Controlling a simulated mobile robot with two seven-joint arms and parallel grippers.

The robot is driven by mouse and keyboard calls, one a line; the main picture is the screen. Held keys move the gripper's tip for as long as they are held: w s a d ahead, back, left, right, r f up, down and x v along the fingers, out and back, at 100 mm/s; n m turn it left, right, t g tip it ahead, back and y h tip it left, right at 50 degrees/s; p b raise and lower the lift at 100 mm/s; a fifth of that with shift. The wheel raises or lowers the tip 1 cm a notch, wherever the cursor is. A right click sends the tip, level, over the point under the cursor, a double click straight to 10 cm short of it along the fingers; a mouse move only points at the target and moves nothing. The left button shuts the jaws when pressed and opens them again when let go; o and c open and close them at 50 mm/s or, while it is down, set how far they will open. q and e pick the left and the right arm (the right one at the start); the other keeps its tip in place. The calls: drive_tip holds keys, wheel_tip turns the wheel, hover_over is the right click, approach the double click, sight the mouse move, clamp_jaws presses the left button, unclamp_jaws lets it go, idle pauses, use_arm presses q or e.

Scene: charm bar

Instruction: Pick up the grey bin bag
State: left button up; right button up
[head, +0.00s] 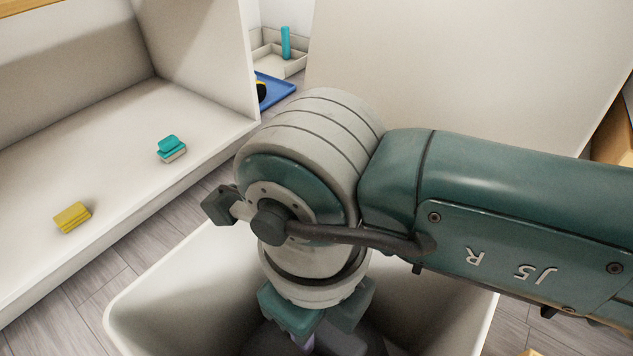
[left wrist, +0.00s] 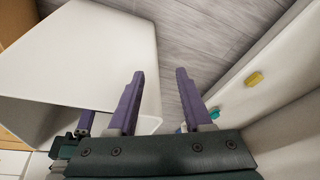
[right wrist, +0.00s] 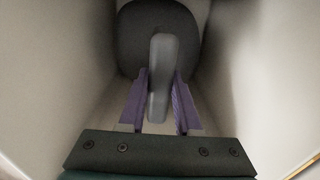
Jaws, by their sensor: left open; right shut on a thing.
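The grey bin bag (right wrist: 132,38) is a dark rounded bundle inside the white bin (head: 135,312), with a lighter upright neck. My right gripper (right wrist: 160,82) reaches down into the bin, and its purple fingers are shut on the bag's neck. In the head view, the right wrist hides most of the bag and the fingertips. My left gripper (left wrist: 160,73) shows only in the left wrist view. It is open and empty, beside the outside of the bin.
A white shelf unit (head: 95,140) on the left holds a teal sponge-like block (head: 172,150) and a yellow one (head: 72,217). A blue tray (head: 275,90) and a pale box (head: 285,62) stand behind. Grey plank floor (head: 90,285) shows between shelf and bin.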

clamp_jaws()
idle(0.8)
